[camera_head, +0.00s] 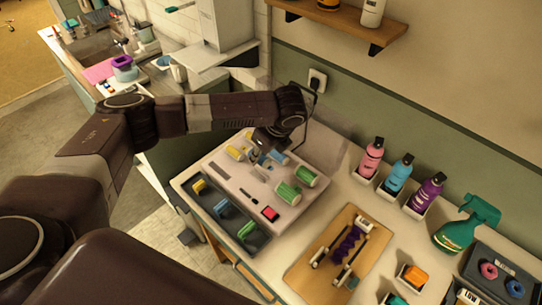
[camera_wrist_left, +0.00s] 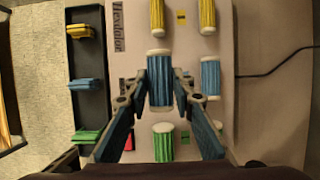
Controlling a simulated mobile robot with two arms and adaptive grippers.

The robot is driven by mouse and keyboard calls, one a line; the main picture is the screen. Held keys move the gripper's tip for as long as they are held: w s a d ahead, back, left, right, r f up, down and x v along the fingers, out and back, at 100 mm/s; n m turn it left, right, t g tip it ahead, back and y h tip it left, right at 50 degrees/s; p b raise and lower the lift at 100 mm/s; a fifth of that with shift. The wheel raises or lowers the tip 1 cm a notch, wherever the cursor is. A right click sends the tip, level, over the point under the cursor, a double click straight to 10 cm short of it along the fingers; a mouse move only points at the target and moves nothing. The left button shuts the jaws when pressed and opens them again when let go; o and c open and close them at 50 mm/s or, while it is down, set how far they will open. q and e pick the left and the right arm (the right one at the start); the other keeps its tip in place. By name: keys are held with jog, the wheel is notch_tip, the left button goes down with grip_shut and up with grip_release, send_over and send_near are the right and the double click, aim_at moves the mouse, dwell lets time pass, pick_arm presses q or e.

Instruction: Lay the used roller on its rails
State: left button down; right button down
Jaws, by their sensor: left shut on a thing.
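My left gripper (camera_head: 262,168) is over the pale roller panel. In the left wrist view its fingers (camera_wrist_left: 160,76) close on both sides of a blue ribbed roller (camera_wrist_left: 159,91) with pale ends. I cannot tell whether that roller is clear of the panel. A second blue roller (camera_head: 279,157) lies to its right, and in the left wrist view (camera_wrist_left: 210,76). Yellow rollers (camera_wrist_left: 157,14) and green rollers (camera_wrist_left: 163,143) lie in rows beyond and nearer. The panel (camera_wrist_left: 265,120) carries the label "Hexdolor". No rails are clearly made out beneath the rollers. My right gripper is not in view.
A dark tray (camera_wrist_left: 90,60) with yellow, blue and green pieces borders the panel. A wooden board (camera_head: 318,262) with white posts and a purple coil stands to the right. Bottles (camera_head: 371,158) and a green spray bottle (camera_head: 463,229) line the wall. A black cord (camera_wrist_left: 275,72) leaves the panel.

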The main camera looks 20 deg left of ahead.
pick_arm(q)
jog(key=shift+f+b, duration=2.25)
jog(key=shift+b, duration=0.6)
jog(key=shift+d+f, duration=0.1)
jog(key=shift+f, duration=0.8)
jog(key=shift+p, duration=0.6)
jog(key=shift+f+p, duration=0.15)
jog(key=shift+p, duration=0.35)
jog(key=c, duration=1.6)
grip_release()
jog(key=shift+o, duration=0.3)
